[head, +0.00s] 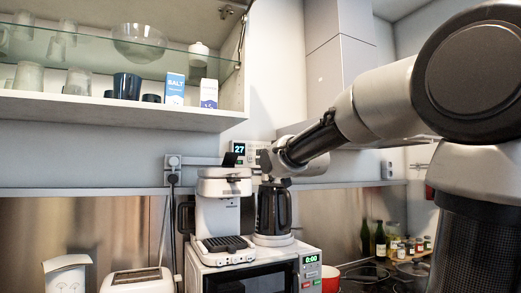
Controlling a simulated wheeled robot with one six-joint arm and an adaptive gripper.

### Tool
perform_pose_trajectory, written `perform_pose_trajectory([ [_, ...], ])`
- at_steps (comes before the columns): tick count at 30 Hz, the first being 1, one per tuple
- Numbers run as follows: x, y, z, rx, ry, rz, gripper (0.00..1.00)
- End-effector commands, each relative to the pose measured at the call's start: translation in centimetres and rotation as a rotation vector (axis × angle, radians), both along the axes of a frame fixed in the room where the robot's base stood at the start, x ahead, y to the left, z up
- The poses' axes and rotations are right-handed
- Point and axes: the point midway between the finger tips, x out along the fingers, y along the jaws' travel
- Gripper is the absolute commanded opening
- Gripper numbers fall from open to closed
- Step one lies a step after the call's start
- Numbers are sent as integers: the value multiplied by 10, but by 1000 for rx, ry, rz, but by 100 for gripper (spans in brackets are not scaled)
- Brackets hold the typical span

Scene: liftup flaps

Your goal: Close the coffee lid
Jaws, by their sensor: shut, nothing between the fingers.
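The white coffee machine (219,213) stands on top of the microwave. Its top (224,173) is white, and a small dark piece (230,159) sticks up at a tilt above it; I cannot tell whether this is part of the lid. My gripper (268,163) is shut and empty, to the right of the machine's top and just above the dark kettle (273,209). The gripper is small in the picture, and I cannot tell whether it touches anything.
A glass-shelved cabinet (120,107) hangs open at upper left. The microwave (255,279) is below the machine. A toaster (138,280) stands at lower left. A red cup (330,279), pans and bottles (380,240) are at right. A wall ledge runs behind.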

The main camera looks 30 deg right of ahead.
Motion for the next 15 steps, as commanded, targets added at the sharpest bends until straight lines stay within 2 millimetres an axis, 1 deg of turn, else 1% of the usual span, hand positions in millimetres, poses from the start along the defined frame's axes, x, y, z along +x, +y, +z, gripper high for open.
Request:
perform_pose_trajectory([
  [1,-2,0,-6,0,1,0,0],
  [4,-5,0,-16,-1,2,0,0],
  [12,-8,0,-35,0,8,-1,0],
  [15,-8,0,-38,0,9,-1,0],
])
